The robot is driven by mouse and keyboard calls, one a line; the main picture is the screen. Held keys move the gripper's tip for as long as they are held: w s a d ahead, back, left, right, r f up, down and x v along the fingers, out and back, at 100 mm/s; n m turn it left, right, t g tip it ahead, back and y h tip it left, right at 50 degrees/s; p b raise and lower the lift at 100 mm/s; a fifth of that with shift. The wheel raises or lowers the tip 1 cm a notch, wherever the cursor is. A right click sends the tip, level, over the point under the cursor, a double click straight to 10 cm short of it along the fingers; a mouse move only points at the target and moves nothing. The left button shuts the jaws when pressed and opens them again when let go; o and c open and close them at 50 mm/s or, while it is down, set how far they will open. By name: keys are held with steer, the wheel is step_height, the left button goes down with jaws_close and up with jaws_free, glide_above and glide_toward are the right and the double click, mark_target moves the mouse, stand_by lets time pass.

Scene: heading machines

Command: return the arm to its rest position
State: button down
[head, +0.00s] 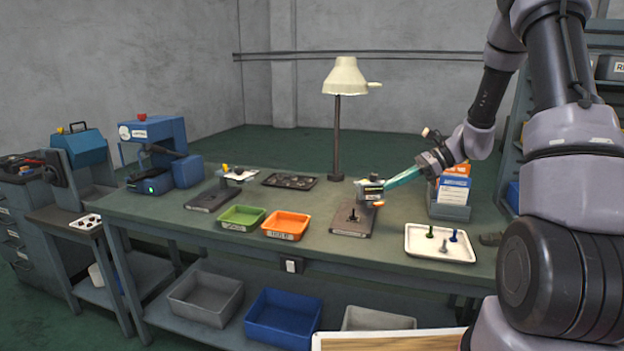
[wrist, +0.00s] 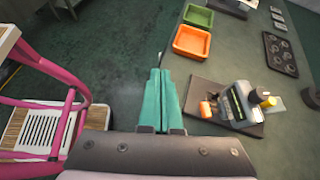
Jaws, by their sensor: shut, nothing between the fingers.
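My arm reaches in from the right in the head view, over the right part of the workbench (head: 390,260). My gripper (head: 387,186) has long teal fingers, pointing left and slightly down towards a small grey device with a label (head: 370,188), at the back of a dark plate (head: 340,224). Whether the fingertips touch the device cannot be told from the head view. In the wrist view my gripper (wrist: 160,72) has its two teal fingers together with nothing between them, and the device (wrist: 236,105) stands to their right, apart from them.
A lamp (head: 337,130) stands behind the plate. Green (head: 241,217) and orange (head: 286,225) trays lie left; a white tray (head: 423,243) with small pegs lies right. A box of cards (head: 450,210) stands under my arm. In the wrist view, a pink-railed frame (wrist: 72,120) is left.

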steer(key=s+d+r+n+t+h, duration=0.1)
steer(key=s+r+n+t+h, duration=0.2)
steer(key=s+r+n, duration=0.4)
steer(key=s+d+r+n+t+h, duration=0.1)
steer(key=s+r+n+t+h, duration=0.2)
steer(key=s+r, duration=1.1)
steer(key=s+n+h, duration=0.2)
steer(key=n+h, duration=0.1)
steer(key=n, duration=0.1)
steer(key=shift+d+r+h, duration=0.15)
steer(key=shift+d+h, duration=0.15)
steer(key=shift+d, duration=0.1)
steer(key=shift+s+d, duration=0.1)
